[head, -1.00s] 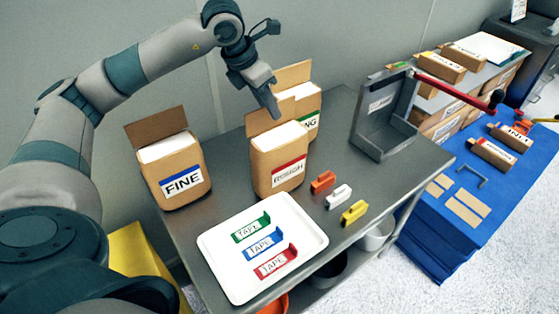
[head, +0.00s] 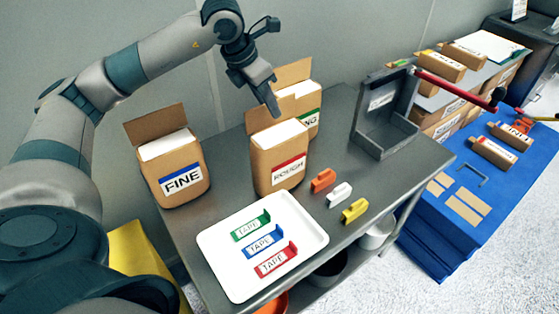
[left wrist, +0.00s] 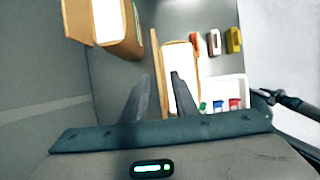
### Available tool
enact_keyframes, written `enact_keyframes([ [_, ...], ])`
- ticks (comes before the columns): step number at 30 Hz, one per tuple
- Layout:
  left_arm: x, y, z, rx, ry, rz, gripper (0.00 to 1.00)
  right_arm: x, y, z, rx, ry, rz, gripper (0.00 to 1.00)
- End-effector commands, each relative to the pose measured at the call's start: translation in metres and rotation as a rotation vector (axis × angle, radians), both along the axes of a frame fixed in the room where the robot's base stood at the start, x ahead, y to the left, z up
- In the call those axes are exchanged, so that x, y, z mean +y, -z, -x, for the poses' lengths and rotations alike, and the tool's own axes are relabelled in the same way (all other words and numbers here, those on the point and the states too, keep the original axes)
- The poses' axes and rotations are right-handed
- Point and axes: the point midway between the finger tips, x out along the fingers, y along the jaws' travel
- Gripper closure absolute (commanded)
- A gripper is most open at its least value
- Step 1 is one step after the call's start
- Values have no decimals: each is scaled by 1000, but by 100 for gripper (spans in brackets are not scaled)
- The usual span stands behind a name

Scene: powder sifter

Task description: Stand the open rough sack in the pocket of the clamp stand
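The open rough sack (head: 279,168) is a brown box-like sack with a red-edged label and white contents. It stands upright on the grey table, its lid flap raised at the back. It also shows in the left wrist view (left wrist: 181,72). My left gripper (head: 275,112) points down at the flap's top edge. In the left wrist view its two fingers (left wrist: 159,88) are apart, with the thin flap edge between them; contact cannot be told. The grey clamp stand (head: 385,145), with an empty-looking pocket, stands to the right. My right gripper is not recognisable in any view.
The FINE sack (head: 181,178) stands left; a green-labelled sack (head: 308,107) stands close behind the rough sack. A white tray (head: 225,267) with tape pieces lies in front. Orange, white and yellow clips (head: 340,194) lie to the right.

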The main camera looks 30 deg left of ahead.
Motion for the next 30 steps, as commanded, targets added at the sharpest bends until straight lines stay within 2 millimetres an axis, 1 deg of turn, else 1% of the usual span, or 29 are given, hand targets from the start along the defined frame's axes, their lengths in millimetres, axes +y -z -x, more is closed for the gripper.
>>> enact_keyframes([
  [17, 0, 3, 0, 0, 0, 0, 73, 0, 3, 0, -4, -1, -1, 69],
  [20, 0, 3, 0, 0, 0, 0, 95, 0, 3, 0, -4, -1, -1, 69],
  [21, 0, 3, 0, 0, 0, 0, 100, 0, 3, 0, -4, -1, -1, 69],
  [30, 0, 3, 0, 0, 0, 0, 100, 0, 4, 0, -3, -1, 0, 69],
])
